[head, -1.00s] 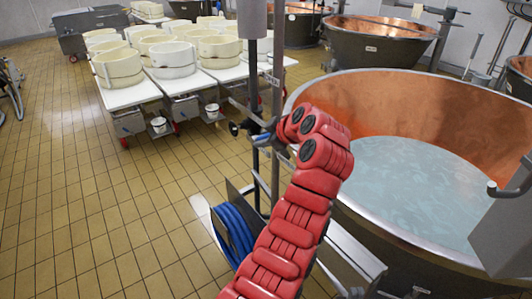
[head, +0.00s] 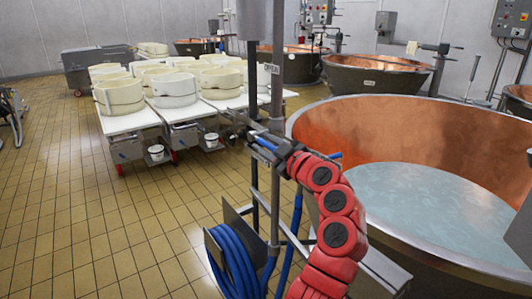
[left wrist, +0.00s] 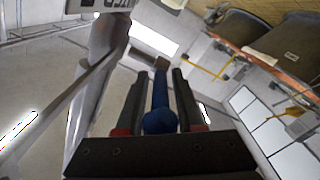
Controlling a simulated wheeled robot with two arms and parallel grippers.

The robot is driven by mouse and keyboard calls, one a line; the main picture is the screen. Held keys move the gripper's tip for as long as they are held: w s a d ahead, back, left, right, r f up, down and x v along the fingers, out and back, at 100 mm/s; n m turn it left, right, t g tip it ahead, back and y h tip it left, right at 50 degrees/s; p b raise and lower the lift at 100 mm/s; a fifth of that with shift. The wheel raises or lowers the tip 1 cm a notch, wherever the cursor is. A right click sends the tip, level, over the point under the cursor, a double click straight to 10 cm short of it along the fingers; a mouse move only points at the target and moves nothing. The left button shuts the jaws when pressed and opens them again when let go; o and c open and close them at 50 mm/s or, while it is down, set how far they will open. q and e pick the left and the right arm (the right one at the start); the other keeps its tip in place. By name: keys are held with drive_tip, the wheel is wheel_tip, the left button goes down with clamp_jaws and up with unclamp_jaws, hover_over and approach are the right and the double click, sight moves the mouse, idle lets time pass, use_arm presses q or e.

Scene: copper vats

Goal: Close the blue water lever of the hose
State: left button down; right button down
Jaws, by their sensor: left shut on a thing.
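The blue water lever (left wrist: 158,112) lies between the two dark fingers of my left gripper (left wrist: 158,90) in the left wrist view, with its rounded blue end toward the camera. In the head view my left gripper (head: 272,145) is at the upright metal post (head: 276,95), shut on the lever. The lever's far end and joint are hard to make out there. The blue hose (head: 232,262) hangs coiled low on the post, below my gripper. My right gripper is not in view.
A large copper vat (head: 420,125) with pale liquid stands close on the right. White tables (head: 185,112) with several round cheese moulds (head: 120,95) stand behind the post on the left. More vats (head: 375,78) stand at the back. The tiled floor (head: 80,220) at left is clear.

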use_arm(q)
drive_tip(key=shift+a, duration=0.1)
idle(0.3)
drive_tip(key=c, duration=0.8)
unclamp_jaws()
drive_tip(key=shift+a, duration=0.1)
drive_tip(key=b+v, duration=0.1)
drive_tip(key=v, duration=1.6)
drive_tip(key=shift+s+f, duration=0.1)
drive_tip(key=shift+s, duration=0.05)
